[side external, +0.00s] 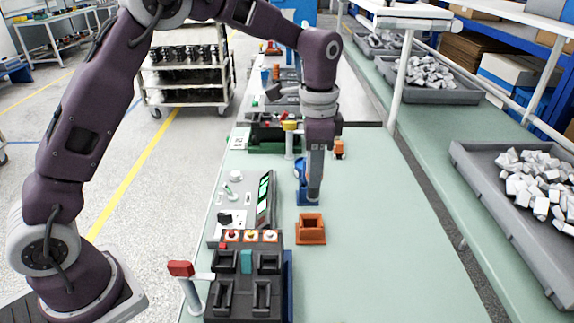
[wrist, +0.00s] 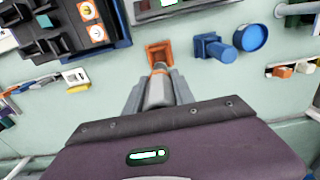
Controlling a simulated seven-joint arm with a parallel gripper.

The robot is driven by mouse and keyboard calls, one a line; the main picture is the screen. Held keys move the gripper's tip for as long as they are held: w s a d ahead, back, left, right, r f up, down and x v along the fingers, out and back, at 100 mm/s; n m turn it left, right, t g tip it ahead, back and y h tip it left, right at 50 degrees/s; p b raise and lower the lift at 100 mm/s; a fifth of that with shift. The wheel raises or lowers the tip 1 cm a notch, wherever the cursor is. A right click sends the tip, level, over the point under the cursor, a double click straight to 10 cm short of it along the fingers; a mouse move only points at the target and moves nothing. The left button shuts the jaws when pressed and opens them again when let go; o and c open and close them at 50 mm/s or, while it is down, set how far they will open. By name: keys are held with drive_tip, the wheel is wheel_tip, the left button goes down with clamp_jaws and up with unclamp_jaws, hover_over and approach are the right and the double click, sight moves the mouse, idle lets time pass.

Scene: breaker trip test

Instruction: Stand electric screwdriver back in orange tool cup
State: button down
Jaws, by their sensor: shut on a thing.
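The orange tool cup (side external: 311,230) stands on the green bench, its square opening facing up and empty in the side view. My gripper (side external: 315,188) points down behind the cup in that view. In the wrist view, my gripper (wrist: 158,92) is shut on the electric screwdriver (wrist: 158,90), a grey cylinder with an orange part at its far end. The orange tool cup (wrist: 158,50) shows just beyond that end, overlapping it in the picture. The gap between them is hard to judge. In the side view my gripper mostly hides the screwdriver.
A blue fixture (side external: 300,186) stands beside my gripper; its round blue parts (wrist: 228,44) show right of the cup in the wrist view. A dark breaker test panel (side external: 247,280) lies left of the cup. The bench to the right (side external: 385,240) is clear.

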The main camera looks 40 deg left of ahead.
sight(313, 191)
drive_tip(key=shift+f, duration=2.9)
drive_tip(key=shift+f, duration=2.75)
drive_tip(key=c, duration=1)
unclamp_jaws()
drive_tip(key=shift+o, duration=0.2)
wheel_tip(313, 191, up, 7)
drive_tip(key=shift+r, duration=0.1)
